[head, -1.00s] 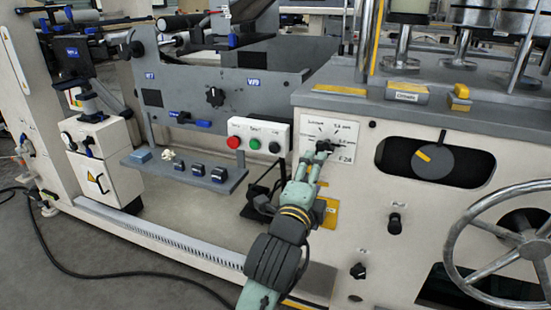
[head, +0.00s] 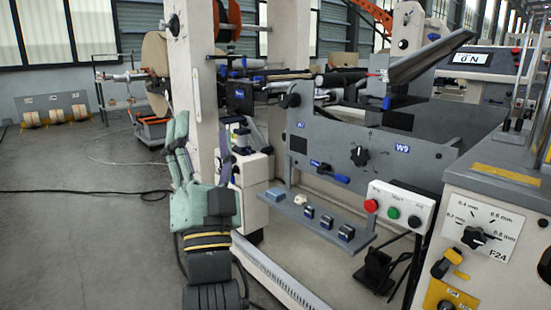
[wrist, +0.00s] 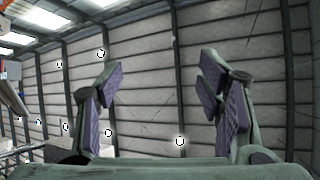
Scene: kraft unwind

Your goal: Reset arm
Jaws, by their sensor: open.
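My gripper (wrist: 160,95) is open in the wrist view, its two purple-padded fingers spread apart with nothing between them.
A grey shelf (head: 320,222) with small blocks juts from the machine near my arm. A button box (head: 398,206) and a dial plate (head: 482,232) stand to the right. Open floor (head: 70,240) with a black cable lies to the left.

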